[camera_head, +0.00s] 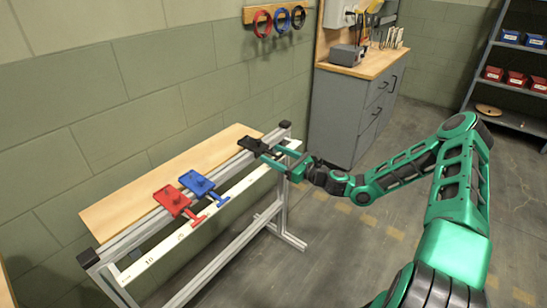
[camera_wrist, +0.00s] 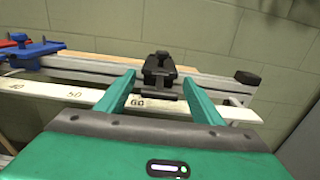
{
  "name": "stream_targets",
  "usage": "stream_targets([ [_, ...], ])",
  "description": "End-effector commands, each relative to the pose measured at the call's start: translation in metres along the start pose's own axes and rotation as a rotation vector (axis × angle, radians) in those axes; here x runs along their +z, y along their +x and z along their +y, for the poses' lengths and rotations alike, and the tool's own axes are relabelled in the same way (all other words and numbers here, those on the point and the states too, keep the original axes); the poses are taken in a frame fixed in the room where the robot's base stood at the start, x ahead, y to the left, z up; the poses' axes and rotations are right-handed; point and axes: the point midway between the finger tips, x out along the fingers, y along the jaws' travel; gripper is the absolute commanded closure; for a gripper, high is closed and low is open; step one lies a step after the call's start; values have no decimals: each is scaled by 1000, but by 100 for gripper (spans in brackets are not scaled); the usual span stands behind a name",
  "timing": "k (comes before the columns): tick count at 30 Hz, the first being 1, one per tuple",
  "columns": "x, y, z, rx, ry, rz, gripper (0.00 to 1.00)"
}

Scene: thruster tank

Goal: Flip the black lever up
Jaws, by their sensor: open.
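The black lever unit (camera_head: 252,144) is mounted near the far right end of the bench rail. In the wrist view the black lever (camera_wrist: 160,72) is straight ahead, its handle pointing toward me and low, just beyond and between my fingertips. My gripper (camera_head: 274,159) is open, with one finger on each side of the handle's near end. In the wrist view my green gripper fingers (camera_wrist: 160,85) are apart with nothing clamped between them. I cannot tell whether a finger touches the handle.
A blue lever (camera_head: 198,184) and a red lever (camera_head: 174,201) sit on the same rail to the left. A white numbered strip (camera_head: 160,250) runs along the front of the frame. A wooden board (camera_head: 115,208) lies behind.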

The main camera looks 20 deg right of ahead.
Motion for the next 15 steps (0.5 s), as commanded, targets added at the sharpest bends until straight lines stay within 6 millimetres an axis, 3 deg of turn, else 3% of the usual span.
stream_targets([
  [5, 0, 0, 0, 0, 0, 0, 39],
  [10, 0, 0, 0, 0, 0, 0, 75],
  [15, 0, 1, 2, 2, -1, 3, 75],
])
